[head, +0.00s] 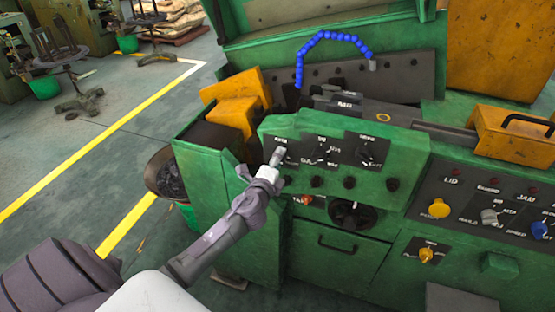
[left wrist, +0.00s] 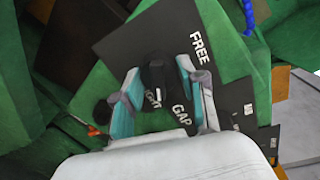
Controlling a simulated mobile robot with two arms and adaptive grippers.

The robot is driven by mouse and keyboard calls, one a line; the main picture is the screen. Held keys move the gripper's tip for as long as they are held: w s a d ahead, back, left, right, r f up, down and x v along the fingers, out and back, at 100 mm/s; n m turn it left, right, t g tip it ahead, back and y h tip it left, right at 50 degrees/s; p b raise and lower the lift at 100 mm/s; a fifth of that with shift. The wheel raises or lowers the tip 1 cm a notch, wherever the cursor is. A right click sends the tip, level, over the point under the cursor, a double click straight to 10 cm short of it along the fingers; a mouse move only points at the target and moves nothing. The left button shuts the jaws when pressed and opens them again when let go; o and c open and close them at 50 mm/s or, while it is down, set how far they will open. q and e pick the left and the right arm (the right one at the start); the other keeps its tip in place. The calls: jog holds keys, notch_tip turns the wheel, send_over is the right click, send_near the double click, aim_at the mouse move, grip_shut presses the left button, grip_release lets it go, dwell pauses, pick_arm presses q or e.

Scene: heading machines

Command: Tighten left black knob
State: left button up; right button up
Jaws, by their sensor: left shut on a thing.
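The left black knob (left wrist: 157,80) sits on a dark label plate (left wrist: 110,45) on the green machine. In the left wrist view the plate reads FREE and GAP, with another word partly hidden. My left gripper (head: 278,157) reaches this plate at the left end of the raised green panel. In the left wrist view its teal-padded fingers (left wrist: 160,88) stand on both sides of the knob, shut on it. In the head view the gripper hides the knob. My right gripper is in neither view.
Two more black knobs, a middle one (head: 322,152) and a right one (head: 368,156), sit on the same panel. A large black dial (head: 352,214) and a yellow knob (head: 439,208) are lower down. A bucket (head: 166,172) stands left of the machine; open floor lies beyond.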

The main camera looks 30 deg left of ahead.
pick_arm(q)
jog(key=shift+m, duration=0.4)
jog(key=o, duration=1.1)
jog(key=shift+o, duration=0.2)
jog(key=f+v, duration=0.1)
jog(key=v, duration=1.1)
jog(key=shift+r, duration=0.4)
jog(key=shift+d, duration=0.1)
